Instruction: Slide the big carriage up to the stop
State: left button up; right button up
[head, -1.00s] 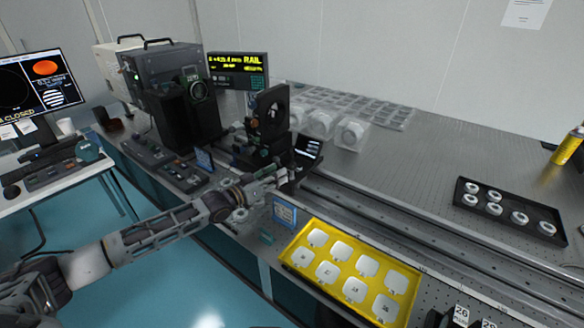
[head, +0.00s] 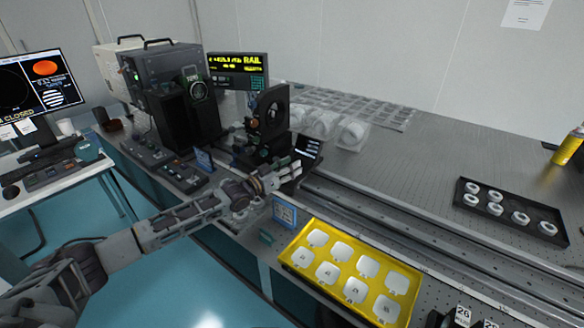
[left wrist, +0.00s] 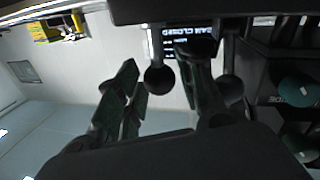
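The big carriage (head: 268,112) is a tall black mount with a round opening, standing on the rail (head: 375,215) near its left end. My left gripper (head: 292,172) is at the carriage's lower front right side, beside a small dark screen. In the left wrist view the fingers of this gripper (left wrist: 160,90) are spread apart. A black ball knob (left wrist: 159,79) shows between them, and a second knob (left wrist: 231,88) is right of the right finger. I cannot tell whether a finger touches a knob. The stop is not clearly made out. My right gripper is not in view.
A yellow tray (head: 350,272) with white pieces lies in front of the rail. A black tray (head: 510,212) with ring-shaped parts sits at the right. A small blue-framed sign (head: 284,212) stands near my left forearm.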

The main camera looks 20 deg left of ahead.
pick_arm(q)
jog(key=shift+w+d, duration=0.25)
jog(key=shift+w, duration=0.1)
jog(key=shift+c, duration=0.2)
grip_shut()
